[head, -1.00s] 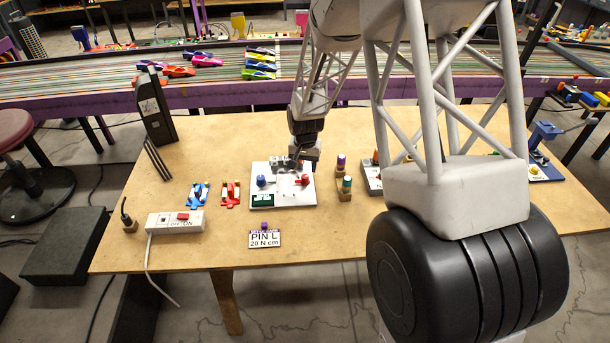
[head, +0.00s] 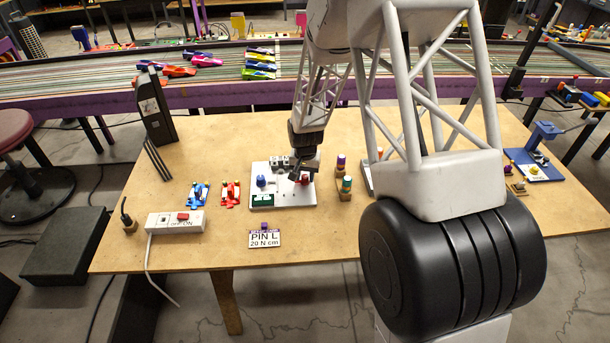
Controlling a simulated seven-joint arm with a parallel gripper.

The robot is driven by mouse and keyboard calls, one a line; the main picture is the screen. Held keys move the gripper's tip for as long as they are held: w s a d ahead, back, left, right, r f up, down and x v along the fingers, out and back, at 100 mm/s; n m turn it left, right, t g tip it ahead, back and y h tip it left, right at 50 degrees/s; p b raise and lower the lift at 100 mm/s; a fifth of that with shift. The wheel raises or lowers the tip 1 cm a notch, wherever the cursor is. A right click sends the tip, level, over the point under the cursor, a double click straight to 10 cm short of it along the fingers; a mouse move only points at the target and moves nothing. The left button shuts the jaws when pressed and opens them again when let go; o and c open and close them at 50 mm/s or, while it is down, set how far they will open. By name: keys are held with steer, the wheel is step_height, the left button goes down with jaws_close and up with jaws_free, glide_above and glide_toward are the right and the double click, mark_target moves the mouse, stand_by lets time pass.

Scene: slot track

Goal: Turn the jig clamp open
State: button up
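The jig is a white plate (head: 283,201) on the wooden table. It carries a blue knob (head: 261,182) at left, a red knob (head: 305,179) at right, a dark green block (head: 262,198) at the front left and grey metal parts (head: 279,164) at the back. Which part is the clamp is not clear. My gripper (head: 298,175) points down over the right part of the plate, close beside the red knob and partly covering it. Whether it touches the knob, and whether its fingers are open or shut, is too small to tell.
Purple-capped and green-capped pegs (head: 346,184) stand just right of the jig.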

steer(key=c, duration=0.6)
steer(key=shift+n, duration=0.4)
steer(key=n, duration=1.2)
steer(key=shift+n, duration=0.3)
steer(key=n, duration=0.4)
steer(key=shift+n, duration=0.3)
